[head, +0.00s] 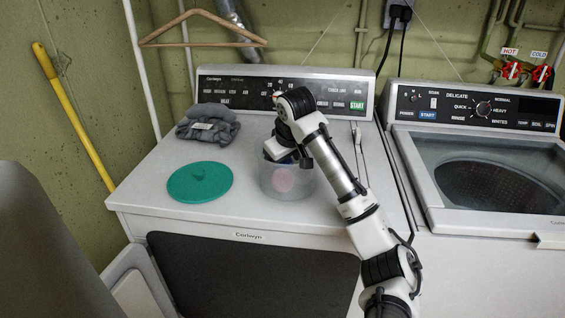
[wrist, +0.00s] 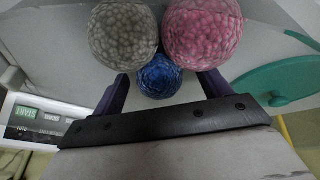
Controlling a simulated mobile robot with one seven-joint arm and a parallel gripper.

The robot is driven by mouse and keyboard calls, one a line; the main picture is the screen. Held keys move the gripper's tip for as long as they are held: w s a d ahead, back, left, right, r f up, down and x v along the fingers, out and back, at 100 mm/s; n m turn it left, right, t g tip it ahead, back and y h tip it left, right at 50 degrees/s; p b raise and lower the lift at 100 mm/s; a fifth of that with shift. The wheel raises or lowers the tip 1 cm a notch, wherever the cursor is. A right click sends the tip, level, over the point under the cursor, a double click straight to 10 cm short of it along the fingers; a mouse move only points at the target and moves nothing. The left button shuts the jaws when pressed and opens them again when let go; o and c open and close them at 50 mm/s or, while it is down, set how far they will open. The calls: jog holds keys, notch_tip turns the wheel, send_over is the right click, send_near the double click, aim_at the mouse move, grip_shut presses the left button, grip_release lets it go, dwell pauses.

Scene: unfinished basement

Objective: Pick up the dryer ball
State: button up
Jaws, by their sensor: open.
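Three dryer balls sit in a clear round tub (head: 266,186) on top of the dryer. In the wrist view they are a grey ball (wrist: 123,35), a pink ball (wrist: 203,33) and a smaller-looking blue ball (wrist: 158,76). My gripper (wrist: 165,78) is open, pointing down at the tub's mouth. Its two fingers stand on either side of the blue ball with nothing gripped. Whether they touch the ball I cannot tell. The fingertips are hidden in the head view.
A green lid (head: 200,182) lies left of the tub, and folded grey cloth (head: 208,124) lies behind it. The dryer's control panel (head: 320,93) rises behind. A washer (head: 490,180) stands to the right. A wooden hanger (head: 203,30) hangs above.

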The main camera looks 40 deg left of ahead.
jog(key=shift+f, duration=0.1)
jog(key=shift+c, duration=0.6)
jog(key=c, duration=1)
jog(key=shift+o, duration=0.2)
notch_tip(320, 180, up, 20)
jog(key=b, duration=0.1)
jog(key=shift+o, duration=1.4)
jog(key=shift+c, duration=0.5)
